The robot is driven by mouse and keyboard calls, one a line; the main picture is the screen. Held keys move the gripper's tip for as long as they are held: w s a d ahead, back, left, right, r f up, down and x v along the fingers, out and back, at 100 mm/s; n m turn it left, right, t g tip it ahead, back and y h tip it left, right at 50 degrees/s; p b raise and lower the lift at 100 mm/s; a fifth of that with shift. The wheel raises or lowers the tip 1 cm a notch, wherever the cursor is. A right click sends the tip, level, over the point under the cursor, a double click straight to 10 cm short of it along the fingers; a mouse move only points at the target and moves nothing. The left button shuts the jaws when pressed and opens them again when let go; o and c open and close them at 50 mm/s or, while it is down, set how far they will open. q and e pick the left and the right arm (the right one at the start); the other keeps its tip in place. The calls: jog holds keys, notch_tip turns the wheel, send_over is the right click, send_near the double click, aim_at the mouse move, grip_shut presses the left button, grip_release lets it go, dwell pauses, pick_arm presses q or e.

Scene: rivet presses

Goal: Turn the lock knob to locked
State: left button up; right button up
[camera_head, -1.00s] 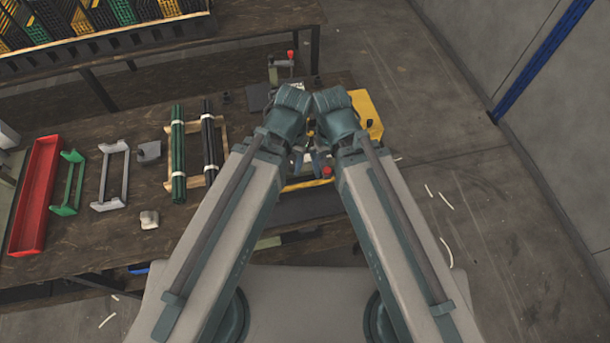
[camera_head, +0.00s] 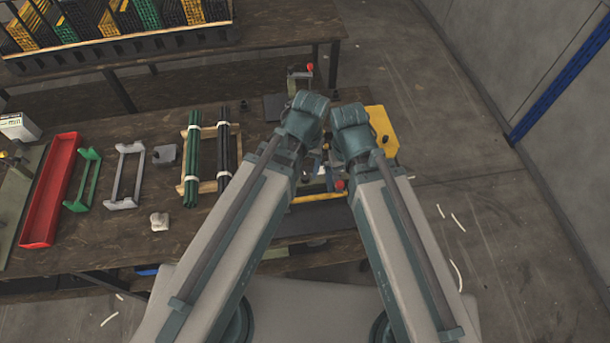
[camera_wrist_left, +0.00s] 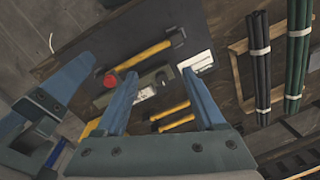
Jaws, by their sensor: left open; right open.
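A red knob (camera_head: 340,184) shows between my forearms in the head view. It also shows in the left wrist view (camera_wrist_left: 110,80), beside a dark bar and close to the tip of one finger. I cannot tell whether it is the lock knob or which way it is turned. My left gripper (camera_wrist_left: 159,75) is open, its two blue fingers apart, with nothing clearly held between them. My right gripper (camera_wrist_left: 68,80) shows partly at the left of the wrist view, open. In the head view my wrists hide most of the fixture and both gripper tips.
A yellow block (camera_head: 383,135) with a black knob stands right of my wrists. A small press with a red tip (camera_head: 309,68) stands behind. Dark and green rods (camera_head: 208,155), a grey frame (camera_head: 126,175) and a red tray (camera_head: 54,190) lie left.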

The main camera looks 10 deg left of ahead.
aim_at(305, 176)
pick_arm(q)
jog(key=w+f+n+h+b, duration=0.1)
jog(key=w+f+n, duration=0.1)
jog(key=w+n, duration=0.5)
jog(key=shift+w, duration=0.45)
pick_arm(e)
jog(key=shift+f, duration=0.95)
pick_arm(q)
jog(key=shift+b, duration=0.3)
notch_tip(305, 176, down, 14)
jog(key=b, duration=1.3)
jog(key=shift+r+b, duration=0.15)
jog(key=shift+b, duration=0.15)
pick_arm(e)
notch_tip(305, 176, down, 14)
jog(key=shift+r, duration=0.1)
pick_arm(q)
grip_shut()
